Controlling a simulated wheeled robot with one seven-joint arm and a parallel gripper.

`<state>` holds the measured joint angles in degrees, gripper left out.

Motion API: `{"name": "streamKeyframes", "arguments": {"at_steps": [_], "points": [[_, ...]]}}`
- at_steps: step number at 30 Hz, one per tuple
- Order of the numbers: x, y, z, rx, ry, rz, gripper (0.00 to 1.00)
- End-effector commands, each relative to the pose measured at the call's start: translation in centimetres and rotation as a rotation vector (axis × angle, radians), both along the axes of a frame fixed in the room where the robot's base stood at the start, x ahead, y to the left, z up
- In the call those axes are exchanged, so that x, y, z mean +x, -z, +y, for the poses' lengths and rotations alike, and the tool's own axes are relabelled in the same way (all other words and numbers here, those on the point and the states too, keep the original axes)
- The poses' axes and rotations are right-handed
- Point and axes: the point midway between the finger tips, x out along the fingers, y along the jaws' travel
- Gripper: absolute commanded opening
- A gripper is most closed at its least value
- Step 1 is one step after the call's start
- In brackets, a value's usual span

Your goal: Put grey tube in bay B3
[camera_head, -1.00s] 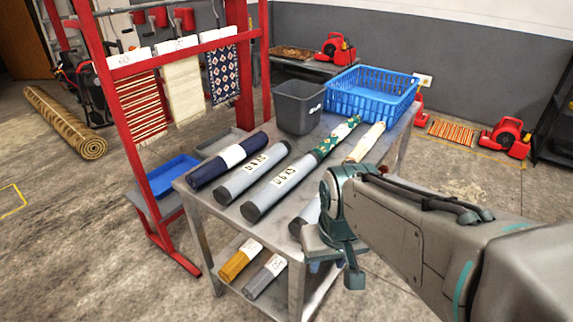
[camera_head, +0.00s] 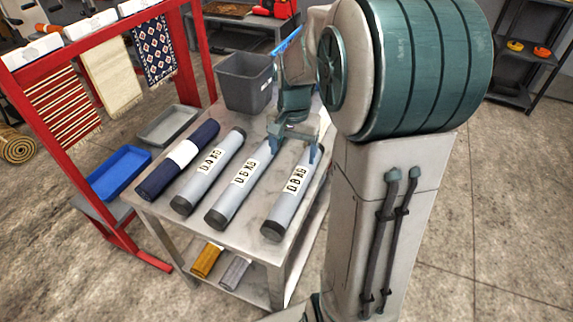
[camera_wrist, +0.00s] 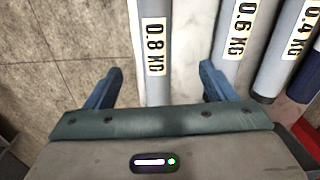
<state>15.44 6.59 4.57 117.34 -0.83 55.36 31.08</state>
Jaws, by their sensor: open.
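Three grey tubes with dark end caps and white weight labels lie side by side on the metal table: 0.4 KG (camera_head: 208,170), 0.6 KG (camera_head: 242,180) and 0.8 KG (camera_head: 283,205). My gripper (camera_head: 291,156) is open above the far part of the 0.8 KG tube. In the wrist view, the 0.8 KG tube (camera_wrist: 153,25) runs between the spread fingers of my gripper (camera_wrist: 160,68), nearer the left one. The 0.6 KG tube (camera_wrist: 232,45) lies to the right, outside the fingers. I see no bay marked B3.
A navy roll (camera_head: 153,185) lies left of the tubes. A grey bin (camera_head: 245,82) stands behind them. An ochre roll (camera_head: 206,260) and a grey roll (camera_head: 234,272) lie on the lower shelf. A red rack (camera_head: 30,70) with hanging rugs stands left.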

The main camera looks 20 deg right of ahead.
Motion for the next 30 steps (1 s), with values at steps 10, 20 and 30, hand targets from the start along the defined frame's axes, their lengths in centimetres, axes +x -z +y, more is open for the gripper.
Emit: {"name": "streamKeyframes", "arguments": {"at_steps": [10,20,30], "points": [[1.0,3.9,-1.1,0.007,0.067,0.017,0.78],[1.0,8.7,-1.1,0.006,0.066,0.013,0.78],[0.2,12.6,-1.5,0.007,0.066,0.016,0.78]]}}
